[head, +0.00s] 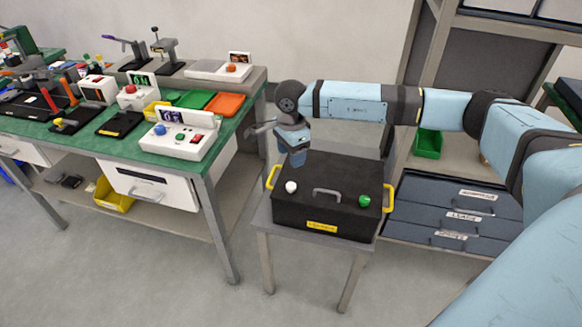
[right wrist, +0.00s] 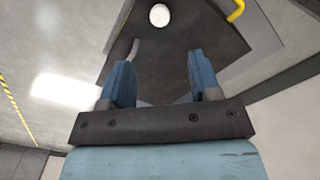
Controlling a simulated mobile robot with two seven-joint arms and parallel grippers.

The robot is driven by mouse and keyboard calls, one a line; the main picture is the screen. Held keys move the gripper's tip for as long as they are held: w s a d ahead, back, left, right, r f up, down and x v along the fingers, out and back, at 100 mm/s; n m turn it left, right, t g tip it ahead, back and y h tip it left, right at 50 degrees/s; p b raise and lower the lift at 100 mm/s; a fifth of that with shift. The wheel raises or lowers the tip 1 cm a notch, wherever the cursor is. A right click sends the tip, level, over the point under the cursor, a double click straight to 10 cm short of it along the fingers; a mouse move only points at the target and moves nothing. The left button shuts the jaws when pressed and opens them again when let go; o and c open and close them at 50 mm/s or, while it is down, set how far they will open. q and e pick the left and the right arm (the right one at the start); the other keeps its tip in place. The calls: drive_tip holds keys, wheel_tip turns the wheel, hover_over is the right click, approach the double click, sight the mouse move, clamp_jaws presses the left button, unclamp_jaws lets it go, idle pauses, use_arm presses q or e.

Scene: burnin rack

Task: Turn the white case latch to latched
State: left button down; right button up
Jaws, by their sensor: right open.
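The black case (head: 328,193) sits closed on a small grey table, with yellow side handles and a grey lid handle (head: 327,193). The white case latch (head: 291,187) is a round knob at the left of its lid. A green knob (head: 364,201) is at the right. My right gripper (head: 297,158) hangs above the back left of the case, behind the white latch and apart from it. In the right wrist view the open fingers (right wrist: 158,85) are empty, and the white latch (right wrist: 159,15) shows beyond them. My left gripper is not in view.
A green-topped workbench (head: 130,145) with several devices stands at the left. A white control box (head: 180,138) is on its near edge. Blue-grey drawers (head: 455,203) and shelving with a green bin (head: 428,143) stand at the right. Floor in front is clear.

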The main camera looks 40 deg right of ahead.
wheel_tip(320, 180, up, 2)
drive_tip(key=shift+r, duration=0.2)
idle(0.4)
